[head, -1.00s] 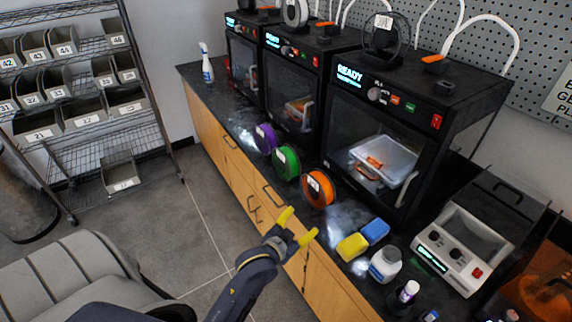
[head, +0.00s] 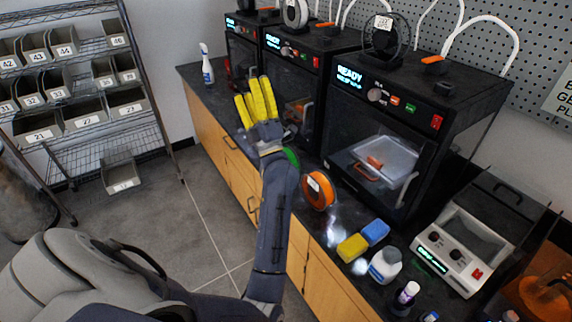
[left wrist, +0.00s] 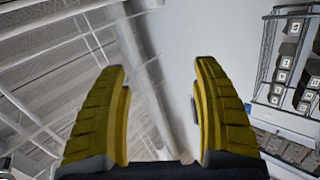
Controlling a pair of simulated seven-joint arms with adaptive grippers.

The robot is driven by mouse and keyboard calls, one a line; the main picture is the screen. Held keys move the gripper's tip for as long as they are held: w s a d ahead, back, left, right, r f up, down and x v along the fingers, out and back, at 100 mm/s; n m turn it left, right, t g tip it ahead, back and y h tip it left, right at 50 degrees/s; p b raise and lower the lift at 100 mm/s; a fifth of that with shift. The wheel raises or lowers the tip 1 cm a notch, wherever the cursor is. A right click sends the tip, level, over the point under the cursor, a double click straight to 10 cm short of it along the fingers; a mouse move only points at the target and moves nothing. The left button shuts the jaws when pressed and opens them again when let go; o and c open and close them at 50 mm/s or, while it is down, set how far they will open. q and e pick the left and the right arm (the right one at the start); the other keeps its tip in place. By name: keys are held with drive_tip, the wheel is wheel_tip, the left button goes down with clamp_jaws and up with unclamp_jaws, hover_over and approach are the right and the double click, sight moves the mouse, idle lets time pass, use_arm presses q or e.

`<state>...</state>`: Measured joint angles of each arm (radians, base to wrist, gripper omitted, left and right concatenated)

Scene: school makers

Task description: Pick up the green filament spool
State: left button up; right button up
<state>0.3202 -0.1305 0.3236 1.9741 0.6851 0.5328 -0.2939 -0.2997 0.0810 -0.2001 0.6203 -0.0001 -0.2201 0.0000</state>
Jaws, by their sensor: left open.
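The green filament spool (head: 291,157) stands on the dark counter in the head view, mostly hidden behind my left arm; only a green edge shows. My left gripper (head: 256,100) has yellow fingers and is raised in front of the middle printer, pointing upward. It is open and empty. In the left wrist view the two yellow fingers (left wrist: 160,105) are spread apart with only ceiling and wall between them. My right gripper is not seen.
An orange spool (head: 318,190) stands just right of the green one. Black printers (head: 390,130) line the counter's back. A spray bottle (head: 207,68) stands at the far end.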

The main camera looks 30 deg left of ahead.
use_arm(q)
drive_tip(key=s+a+f+n+g, duration=0.2)
drive_tip(key=a+n+g, duration=0.6)
drive_tip(key=n+g, duration=0.6)
wheel_tip(320, 180, down, 7)
drive_tip(key=w+a+n+g+h, duration=0.1)
drive_tip(key=a+n+g+h, duration=0.1)
drive_tip(key=n+h, duration=0.4)
drive_tip(key=w+d+f+n+t+h, duration=0.2)
drive_tip(key=w+d+f+t+h, duration=0.35)
drive_tip(key=w+d+h, duration=0.9)
drive_tip(key=w+a+f+g, duration=0.1)
drive_tip(key=a+f, duration=0.1)
drive_tip(key=f, duration=0.6)
drive_tip(key=a+f+y, duration=0.1)
drive_tip(key=a+f, duration=0.1)
drive_tip(key=f, duration=0.7)
drive_tip(key=shift+w+a+g, duration=0.15)
drive_tip(key=shift+w+g, duration=0.2)
drive_tip(key=shift+w, duration=0.05)
drive_tip(key=shift+f, duration=0.1)
drive_tip(key=shift+y, duration=0.25)
clamp_jaws()
